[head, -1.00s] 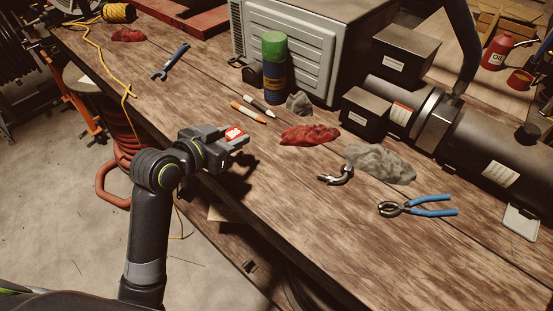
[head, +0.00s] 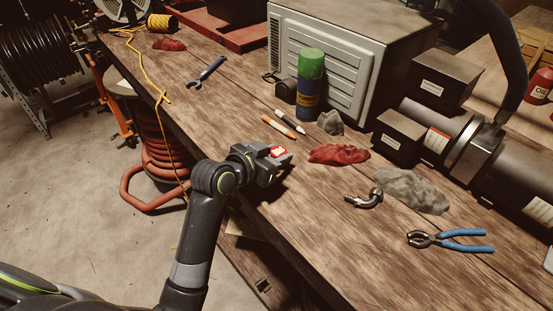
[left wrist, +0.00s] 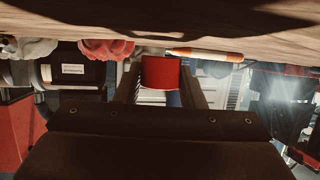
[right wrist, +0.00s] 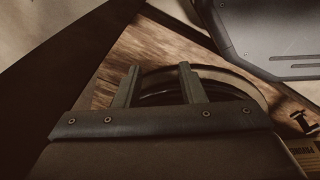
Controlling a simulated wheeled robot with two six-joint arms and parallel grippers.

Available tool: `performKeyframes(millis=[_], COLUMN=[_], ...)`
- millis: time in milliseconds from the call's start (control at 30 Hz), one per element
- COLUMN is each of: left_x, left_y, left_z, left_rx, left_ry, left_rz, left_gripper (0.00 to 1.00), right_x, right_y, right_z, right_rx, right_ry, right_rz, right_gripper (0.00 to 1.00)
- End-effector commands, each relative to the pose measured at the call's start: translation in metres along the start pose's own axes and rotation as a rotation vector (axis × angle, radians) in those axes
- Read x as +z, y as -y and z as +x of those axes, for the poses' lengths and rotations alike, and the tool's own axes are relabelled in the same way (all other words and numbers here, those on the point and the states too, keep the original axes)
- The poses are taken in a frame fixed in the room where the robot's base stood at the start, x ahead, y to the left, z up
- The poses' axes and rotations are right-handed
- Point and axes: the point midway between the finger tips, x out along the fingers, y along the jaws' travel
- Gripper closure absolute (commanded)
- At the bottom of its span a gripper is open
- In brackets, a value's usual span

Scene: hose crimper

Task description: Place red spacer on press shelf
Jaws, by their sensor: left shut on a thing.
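The red spacer (head: 279,151) is held in my left gripper (head: 281,154), above the near edge of the wooden bench in the head view. In the left wrist view the spacer (left wrist: 161,73) is a short red cylinder between the two fingers of the left gripper (left wrist: 160,78). My right gripper (right wrist: 158,72) shows only in the right wrist view, with its fingers apart and nothing between them. I cannot make out the press shelf in any view.
On the bench (head: 330,220) lie a red rag (head: 339,154), a grey rag (head: 415,190), a metal elbow fitting (head: 366,199), blue-handled pliers (head: 455,239) and markers (head: 279,126). A spray can (head: 310,85) stands by a large grey-white box (head: 345,55). A coiled red hose (head: 165,150) hangs beside the bench.

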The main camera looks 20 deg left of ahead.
Motion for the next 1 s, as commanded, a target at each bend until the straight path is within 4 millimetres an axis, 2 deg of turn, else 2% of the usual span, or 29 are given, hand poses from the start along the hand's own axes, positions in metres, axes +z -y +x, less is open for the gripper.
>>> performKeyframes(millis=[133,500,533,667,1000], left_x=[0.014,0.018,0.018,0.017,0.014], left_y=[0.0,0.0,0.0,0.0,0.0], left_z=[0.005,0.007,0.007,0.007,0.005], left_rx=[0.0,-0.001,-0.001,-0.001,-0.001], left_ry=[-0.002,-0.003,-0.001,-0.001,-0.002], left_rz=[-0.001,0.0,0.0,0.0,0.001], left_gripper=[0.94,0.94,0.61,0.44,0.43], right_x=[0.002,0.005,0.005,0.005,0.005], right_y=[0.0,0.001,0.001,0.001,0.0], right_z=[0.0,0.002,0.001,0.001,-0.001], right_rx=[0.0,0.0,0.0,0.0,0.0], right_ry=[0.003,0.008,0.008,0.008,0.008], right_rz=[0.0,0.001,0.001,0.001,0.001], right_gripper=[0.64,0.64,0.64,0.64,0.64])
